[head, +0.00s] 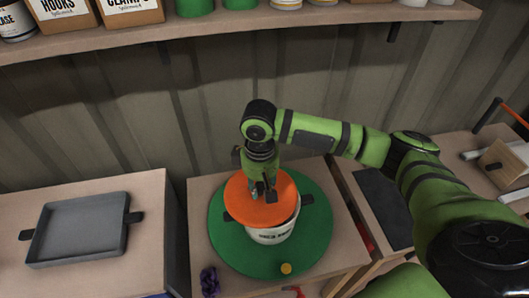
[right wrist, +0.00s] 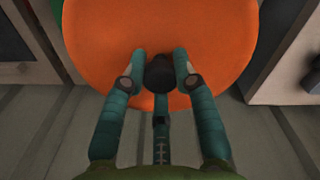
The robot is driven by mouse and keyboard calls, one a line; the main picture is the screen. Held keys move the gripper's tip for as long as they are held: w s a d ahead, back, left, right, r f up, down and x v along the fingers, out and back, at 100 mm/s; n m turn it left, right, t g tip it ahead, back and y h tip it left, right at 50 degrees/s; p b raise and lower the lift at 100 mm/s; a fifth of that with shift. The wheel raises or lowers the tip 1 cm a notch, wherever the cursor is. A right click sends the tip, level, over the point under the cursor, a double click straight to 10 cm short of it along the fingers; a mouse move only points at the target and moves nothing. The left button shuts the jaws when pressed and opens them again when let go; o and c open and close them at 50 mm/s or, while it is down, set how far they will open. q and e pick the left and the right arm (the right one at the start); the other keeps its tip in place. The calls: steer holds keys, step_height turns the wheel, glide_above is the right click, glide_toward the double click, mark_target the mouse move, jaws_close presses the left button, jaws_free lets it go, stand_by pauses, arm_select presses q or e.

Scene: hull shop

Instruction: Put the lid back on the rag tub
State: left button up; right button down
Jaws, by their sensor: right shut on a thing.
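The orange lid (head: 243,208) is a round disc with a dark knob at its middle. My right gripper (head: 262,192) is shut on the knob (right wrist: 160,72), one finger on each side. The lid also fills the upper part of the right wrist view (right wrist: 160,25). The white rag tub (head: 270,235) stands under the lid on a round green mat (head: 318,225). The lid covers most of the tub's mouth and sits a little to its left. I cannot tell whether it touches the rim. My left gripper is not in view.
A grey tray (head: 80,230) lies on the left bench. A yellow round thing (head: 286,268) is at the mat's front edge, and a dark purple crumpled thing (head: 209,281) lies left of it. A dark mat (head: 382,205) is to the right. A shelf (head: 250,24) with boxes and cans runs above.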

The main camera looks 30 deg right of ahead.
steer(key=d+p, duration=0.1)
steer(key=d+r+n+p, duration=0.1)
steer(key=p, duration=0.3)
steer(key=shift+w+d+r+n, duration=0.2)
steer(key=shift+d+r+n, duration=0.1)
steer(key=shift+d+n, duration=0.1)
steer(key=shift+d+f+p, duration=0.1)
steer(key=shift+d+p, duration=0.05)
steer(key=shift+p, duration=0.25)
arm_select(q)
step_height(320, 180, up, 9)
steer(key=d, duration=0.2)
arm_select(e)
steer(key=shift+w+f+n, duration=0.1)
steer(key=shift+n, duration=0.2)
steer(key=shift+f+b, duration=0.4)
steer(key=shift+f, duration=0.1)
step_height(320, 180, down, 4)
steer(key=b, duration=0.4)
steer(key=shift+r+b, duration=0.2)
steer(key=shift+b, duration=0.15)
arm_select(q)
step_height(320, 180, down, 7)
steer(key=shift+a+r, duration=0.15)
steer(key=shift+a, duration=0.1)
arm_select(e)
steer(key=shift+f, duration=1)
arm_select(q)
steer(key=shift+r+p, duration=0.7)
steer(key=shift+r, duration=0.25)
